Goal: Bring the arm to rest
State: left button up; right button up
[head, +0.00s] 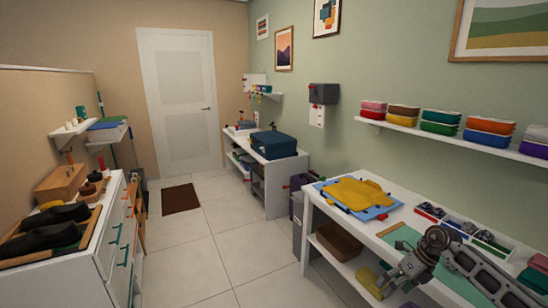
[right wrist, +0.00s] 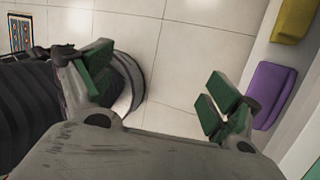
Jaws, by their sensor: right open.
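My right arm comes in at the lower right of the head view, bent at a grey joint (head: 437,238) in front of the worktable's near end. Its lower link runs down towards the bottom edge, where the gripper is mostly cut off. In the right wrist view my right gripper (right wrist: 160,90) has its two green-padded fingers wide apart. Nothing is between them but a view of the floor and a dark curved part behind. My left arm and gripper are not in the head view.
The white worktable (head: 398,214) at right holds a folded yellow cloth (head: 358,193) on a blue board. Its lower shelf carries a yellow item (right wrist: 296,18) and a purple item (right wrist: 268,92) beside the gripper. A drawer unit (head: 75,265) stands left. The tiled floor (head: 200,255) between is clear.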

jog(key=w+a+f+m+t+y, duration=0.4)
jog(key=a+f+m+t+y, duration=0.2)
jog(key=a+f+m, duration=0.45)
jog(key=s+d+f+m+t+h, duration=0.1)
jog(key=s+d+f+m+h, duration=0.2)
jog(key=s+f+m, duration=0.5)
jog(key=s+d+f+m+t+h, duration=0.2)
jog(key=f+m+h, duration=0.15)
jog(key=f, duration=0.85)
jog(key=s+d+f+m+t+h, duration=0.1)
jog(key=s+d+f+m+h, duration=0.15)
jog(key=s+f+m, duration=0.5)
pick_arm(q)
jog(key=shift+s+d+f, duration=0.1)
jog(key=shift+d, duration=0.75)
pick_arm(e)
jog(key=s+a+f+m+g+h, duration=0.1)
jog(key=s+f, duration=0.5)
jog(key=s, duration=0.6)
jog(key=s+a+f+m+g, duration=0.2)
jog(key=s+f+m+g, duration=0.2)
jog(key=s+f, duration=0.3)
jog(key=s+a+f+m+g+h, duration=0.1)
jog(key=s+f+m+g, duration=0.2)
jog(key=s, duration=1.4)
jog(key=shift+a+f+g+h, duration=0.3)
jog(key=shift+f+g, duration=0.4)
jog(key=shift+f, duration=1.25)
